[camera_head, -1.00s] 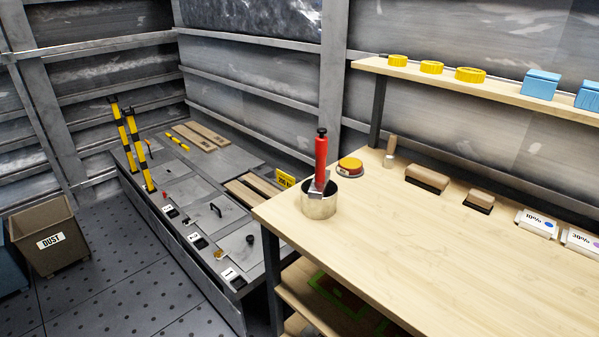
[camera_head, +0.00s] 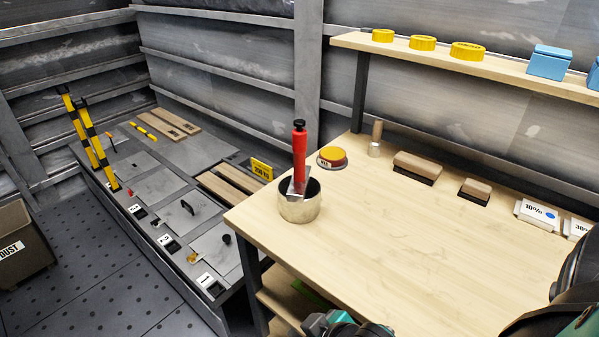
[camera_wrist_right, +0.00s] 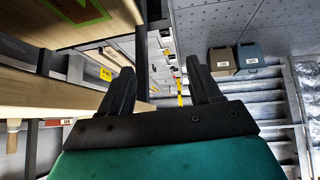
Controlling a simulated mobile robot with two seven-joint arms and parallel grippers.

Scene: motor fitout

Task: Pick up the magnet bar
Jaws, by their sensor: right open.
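A red bar with a black knob on top, which looks like the magnet bar (camera_head: 299,150), stands slightly tilted in a round metal cup (camera_head: 299,207). The cup is near the left end of the wooden workbench, and hides the bar's lower end. My right gripper (camera_wrist_right: 160,68) is open in the right wrist view, with nothing between its black fingers. The bar cannot be made out in that view. Green and black parts of my arms show at the bottom and right edges of the head view. My left gripper's jaws are not visible.
Wooden-backed blocks (camera_head: 418,167) and white boxes (camera_head: 537,214) line the bench's back. A shelf (camera_head: 440,61) overhangs the rear. The front of the bench (camera_head: 400,250) is clear. A floor pit lies left.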

